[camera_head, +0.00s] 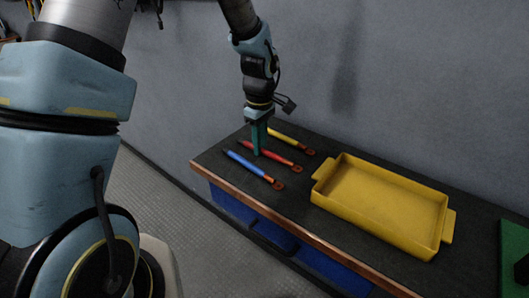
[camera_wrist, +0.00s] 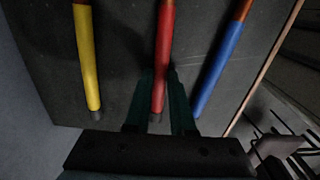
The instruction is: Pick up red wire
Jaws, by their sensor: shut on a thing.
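The red wire (camera_head: 281,159) lies on the dark bench top between the yellow and blue wires, with a copper-coloured lug at its right end. In the wrist view the red wire (camera_wrist: 165,52) runs down between my fingers. My gripper (camera_head: 257,153) points down over the left part of the red wire, and in the wrist view its green fingers (camera_wrist: 160,92) stand on both sides of it, closed on it near its dark end. In the head view the fingers hide part of the wire. The wire appears to be at bench height.
A yellow wire (camera_head: 288,140) lies behind and a blue wire (camera_head: 247,166) in front, both close by. A yellow tray (camera_head: 385,203) with raised walls and handles stands to the right. A grey wall (camera_head: 420,80) rises behind the bench. A green object (camera_head: 512,258) is at the far right.

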